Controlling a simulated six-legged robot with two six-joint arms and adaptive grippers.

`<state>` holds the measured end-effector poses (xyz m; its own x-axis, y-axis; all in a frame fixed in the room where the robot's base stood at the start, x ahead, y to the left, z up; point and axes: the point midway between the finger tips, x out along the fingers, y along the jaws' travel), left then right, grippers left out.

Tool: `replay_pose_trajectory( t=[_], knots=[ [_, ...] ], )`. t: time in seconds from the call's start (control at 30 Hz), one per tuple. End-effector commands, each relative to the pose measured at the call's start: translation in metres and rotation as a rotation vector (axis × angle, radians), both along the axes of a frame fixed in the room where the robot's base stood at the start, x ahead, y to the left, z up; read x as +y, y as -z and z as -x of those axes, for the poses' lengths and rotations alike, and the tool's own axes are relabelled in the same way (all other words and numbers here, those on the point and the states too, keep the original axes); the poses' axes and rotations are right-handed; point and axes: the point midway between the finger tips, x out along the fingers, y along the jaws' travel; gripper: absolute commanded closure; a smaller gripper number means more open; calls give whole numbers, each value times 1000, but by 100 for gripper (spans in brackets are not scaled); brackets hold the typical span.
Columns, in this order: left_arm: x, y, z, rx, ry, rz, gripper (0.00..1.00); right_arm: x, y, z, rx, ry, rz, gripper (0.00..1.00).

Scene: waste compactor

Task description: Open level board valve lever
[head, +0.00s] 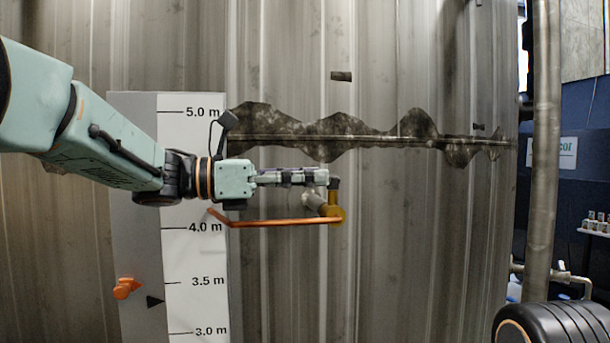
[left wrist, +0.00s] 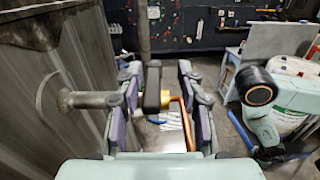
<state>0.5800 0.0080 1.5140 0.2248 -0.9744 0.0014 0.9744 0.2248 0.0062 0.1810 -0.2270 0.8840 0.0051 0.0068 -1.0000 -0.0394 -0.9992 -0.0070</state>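The valve lever (head: 285,223) is a thin orange rod, lying nearly level and running left from a brass valve body (head: 338,214) beside the tank wall. Its bent left end is near the level board (head: 195,255), a white scale marked in metres. My left gripper (head: 322,177) is just above the lever, pointing right, with its tips near the dark elbow over the valve. In the left wrist view, the fingers of the left gripper (left wrist: 160,78) are apart. The dark elbow (left wrist: 152,88) and the orange lever (left wrist: 185,122) show in the gap between them; contact cannot be told.
The corrugated metal tank (head: 420,240) fills the background, with a dark stained band across it. An orange knob (head: 126,288) and a black pointer (head: 154,301) are on the board's left side. A vertical pipe (head: 544,150) stands at the right. The space below the lever is clear.

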Motion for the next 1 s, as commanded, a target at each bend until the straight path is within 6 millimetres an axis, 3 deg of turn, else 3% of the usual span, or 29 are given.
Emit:
replay_pose_trajectory(
  t=[0.43,1.0],
  knots=[
    [1,0,-1,1,-2,0,100,0,0,0,0,0,0,60],
    [1,-3,0,-3,-2,4,100,0,0,0,0,0,0,60]
  ],
)
